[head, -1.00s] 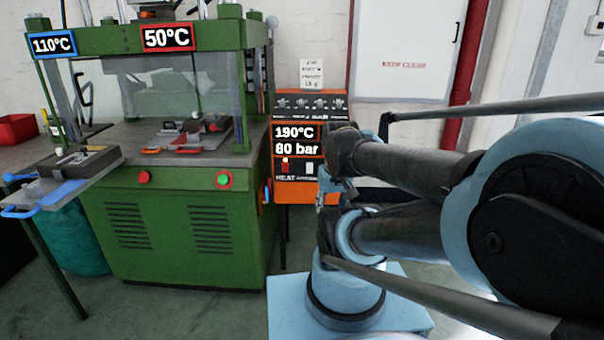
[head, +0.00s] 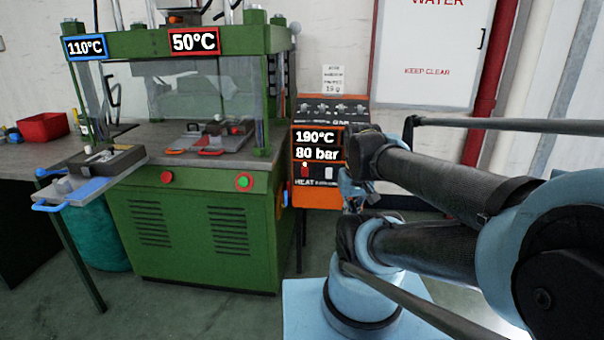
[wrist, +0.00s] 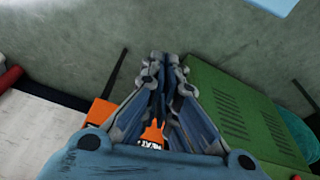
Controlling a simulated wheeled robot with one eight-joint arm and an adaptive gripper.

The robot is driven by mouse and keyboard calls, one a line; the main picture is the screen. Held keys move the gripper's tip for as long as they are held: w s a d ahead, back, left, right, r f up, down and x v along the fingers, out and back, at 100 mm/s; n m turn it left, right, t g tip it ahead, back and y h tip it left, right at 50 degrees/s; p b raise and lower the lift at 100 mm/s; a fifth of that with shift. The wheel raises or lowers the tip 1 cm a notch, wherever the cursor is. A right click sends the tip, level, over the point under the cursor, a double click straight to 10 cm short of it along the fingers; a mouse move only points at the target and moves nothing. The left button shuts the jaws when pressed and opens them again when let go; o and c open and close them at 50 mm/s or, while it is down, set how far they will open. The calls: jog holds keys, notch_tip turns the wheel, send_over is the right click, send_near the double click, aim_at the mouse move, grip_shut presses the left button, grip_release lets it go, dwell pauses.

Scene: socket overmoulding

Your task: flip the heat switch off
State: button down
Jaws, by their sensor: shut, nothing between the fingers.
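The red heat switch (head: 305,171) is on the dark front panel of the orange control box (head: 318,194), above the word HEAT. Its up or down position is too small to tell. My gripper (head: 350,190) is just right of the panel in the head view, partly hidden by my arm, and appears apart from the switch. In the wrist view the fingers (wrist: 158,58) are closed together and empty. A bit of the orange box with part of the HEAT label (wrist: 152,138) shows between the finger links; the switch itself is hidden there.
A white switch (head: 328,172) is right of the red one. Displays above read 190°C and 80 bar (head: 317,145). The green press (head: 200,235) stands close on the left, with a tray with blue handles (head: 90,182) jutting out. Floor (head: 200,315) in front is clear.

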aim_at(305, 172)
jog(key=w+a+r+n+t, duration=0.1)
jog(key=w+a+r+n, duration=0.2)
jog(key=w, duration=0.6)
jog(key=w+r+n, duration=0.2)
jog(key=w+n, duration=0.2)
jog(key=w, duration=0.5)
jog(key=w+a+f+n+t, duration=0.1)
jog(key=w+a+n, duration=0.3)
jog(key=w, duration=0.5)
jog(key=w+a+f+n+h, duration=0.1)
jog(key=w+a+f+n, duration=0.1)
jog(key=w+a+n, duration=0.2)
jog(key=shift+w+a+f+t, duration=0.15)
jog(key=shift+w+a+t, duration=0.55)
jog(key=shift+w, duration=1.7)
jog(key=shift+a+f+g, duration=0.1)
jog(key=shift+a+g, duration=0.15)
jog(key=shift+g, duration=0.05)
jog(key=shift+w+d+f, duration=0.25)
jog(key=shift+w+f, duration=1.1)
jog(key=shift+w+d+f, duration=0.25)
jog(key=shift+w+f, duration=1.05)
jog(key=shift+w, duration=0.1)
jog(key=shift+w+d+f, duration=0.25)
jog(key=shift+w+f, duration=1.1)
